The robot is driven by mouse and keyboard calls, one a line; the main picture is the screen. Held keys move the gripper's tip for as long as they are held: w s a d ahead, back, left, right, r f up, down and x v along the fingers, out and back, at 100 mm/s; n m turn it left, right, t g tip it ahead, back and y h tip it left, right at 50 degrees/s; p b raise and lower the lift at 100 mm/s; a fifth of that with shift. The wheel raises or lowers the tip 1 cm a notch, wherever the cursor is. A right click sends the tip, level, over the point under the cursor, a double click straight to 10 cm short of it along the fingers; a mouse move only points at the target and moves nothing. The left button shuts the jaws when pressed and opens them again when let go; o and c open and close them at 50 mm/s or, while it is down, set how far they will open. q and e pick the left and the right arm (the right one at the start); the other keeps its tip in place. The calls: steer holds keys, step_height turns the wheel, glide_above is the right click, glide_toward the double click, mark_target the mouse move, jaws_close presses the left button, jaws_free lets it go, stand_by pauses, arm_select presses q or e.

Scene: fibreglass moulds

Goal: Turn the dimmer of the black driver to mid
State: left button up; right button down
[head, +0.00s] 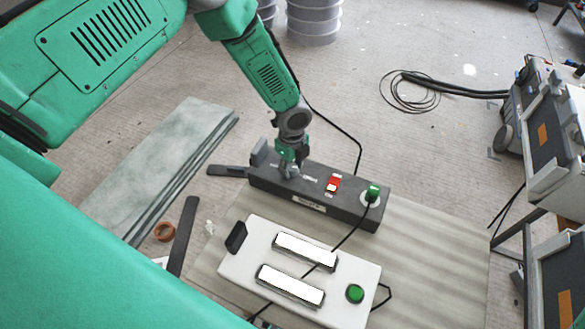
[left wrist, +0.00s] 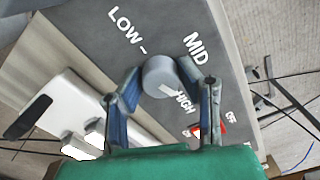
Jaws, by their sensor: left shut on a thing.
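The black driver (head: 345,205) is a long dark box on the board in the head view. In the left wrist view its top face (left wrist: 95,22) carries the labels LOW, MID and HIGH around a round grey dimmer knob (left wrist: 158,72). A white mark on the knob lies on the side by HIGH. My left gripper (head: 289,172) reaches down onto the left part of the driver. In the left wrist view its fingers (left wrist: 160,76) are shut on the knob from both sides. The knob is hidden by the gripper in the head view. My right gripper is not in view.
A white lamp panel (head: 260,250) with two bright strips lies in front. Grey slabs (head: 160,165) lie left; equipment cases (head: 555,130) stand right.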

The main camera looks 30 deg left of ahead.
arm_select(q)
steer(key=n+b, duration=0.1)
steer(key=n, duration=0.2)
steer(key=shift+n, duration=0.4)
steer(key=n+b, duration=0.1)
steer(key=n, duration=0.6)
steer(key=shift+d, duration=0.1)
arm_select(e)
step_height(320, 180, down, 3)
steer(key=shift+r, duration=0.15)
arm_select(q)
steer(key=shift+w+n+b, duration=0.1)
steer(key=shift+n+b, duration=0.3)
steer(key=shift+n, duration=1.1)
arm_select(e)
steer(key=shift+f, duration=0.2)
arm_select(q)
steer(key=o, duration=1.1)
steer(key=shift+o, duration=0.2)
